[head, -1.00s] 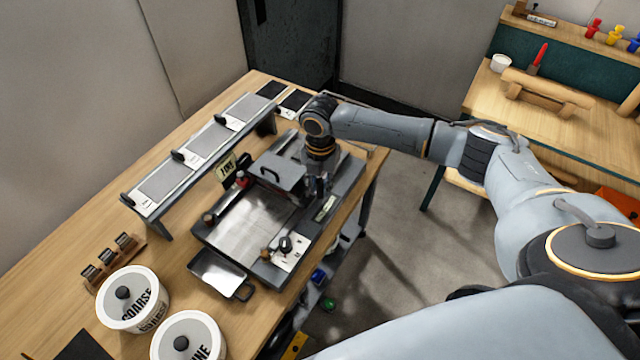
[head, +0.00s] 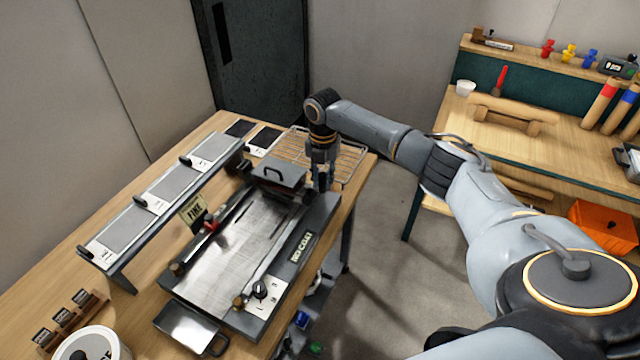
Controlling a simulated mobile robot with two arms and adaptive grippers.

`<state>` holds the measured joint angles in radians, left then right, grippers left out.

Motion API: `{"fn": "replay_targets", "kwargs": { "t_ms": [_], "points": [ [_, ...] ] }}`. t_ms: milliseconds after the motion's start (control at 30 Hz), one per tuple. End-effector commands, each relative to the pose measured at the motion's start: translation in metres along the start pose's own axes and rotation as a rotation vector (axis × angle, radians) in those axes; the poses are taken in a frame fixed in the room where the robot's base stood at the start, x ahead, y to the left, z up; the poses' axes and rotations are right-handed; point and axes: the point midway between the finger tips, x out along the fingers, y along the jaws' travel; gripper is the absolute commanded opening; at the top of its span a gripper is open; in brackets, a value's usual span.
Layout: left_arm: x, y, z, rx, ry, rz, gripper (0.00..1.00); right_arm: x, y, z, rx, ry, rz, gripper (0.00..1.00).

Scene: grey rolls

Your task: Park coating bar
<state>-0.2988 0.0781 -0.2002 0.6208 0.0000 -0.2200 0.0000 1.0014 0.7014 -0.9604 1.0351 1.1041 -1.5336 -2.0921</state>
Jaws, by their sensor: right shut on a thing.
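The coating bar carriage (head: 279,174) is a dark block with a handle on top. It spans the far end of the shiny metal coating bed (head: 225,250). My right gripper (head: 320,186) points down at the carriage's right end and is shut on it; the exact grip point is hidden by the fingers. A "NO COAT" label (head: 302,247) is on the bed's right border, nearer than the gripper. My left gripper is not in view.
A sloped rack (head: 120,252) with grey panels stands left of the bed. A "FINE" card (head: 194,213) stands between them. A wire rack (head: 345,150) lies behind the gripper. A metal tray (head: 188,328) sits at the bed's near end.

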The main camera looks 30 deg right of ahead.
Motion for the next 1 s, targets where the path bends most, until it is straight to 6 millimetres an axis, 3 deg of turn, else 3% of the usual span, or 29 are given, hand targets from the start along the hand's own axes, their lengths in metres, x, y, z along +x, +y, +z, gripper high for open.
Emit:
{"fn": "replay_targets", "kwargs": {
  "t_ms": [267,300,400,767,1000],
  "points": [
    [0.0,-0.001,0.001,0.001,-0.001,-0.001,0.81,-0.004,-0.002,0.007,0.009,-0.017,0.002,0.0],
    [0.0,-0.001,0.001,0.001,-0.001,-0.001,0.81,-0.004,-0.002,0.007,0.009,-0.018,0.003,0.26],
    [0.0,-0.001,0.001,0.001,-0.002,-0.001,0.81,-0.004,-0.002,0.006,0.008,-0.015,0.003,0.43],
    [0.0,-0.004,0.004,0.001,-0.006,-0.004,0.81,-0.006,-0.001,0.004,0.005,-0.009,0.001,0.43],
    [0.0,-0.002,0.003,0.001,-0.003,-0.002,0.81,-0.047,-0.001,0.005,0.005,-0.012,0.005,0.43]
  ]
}}
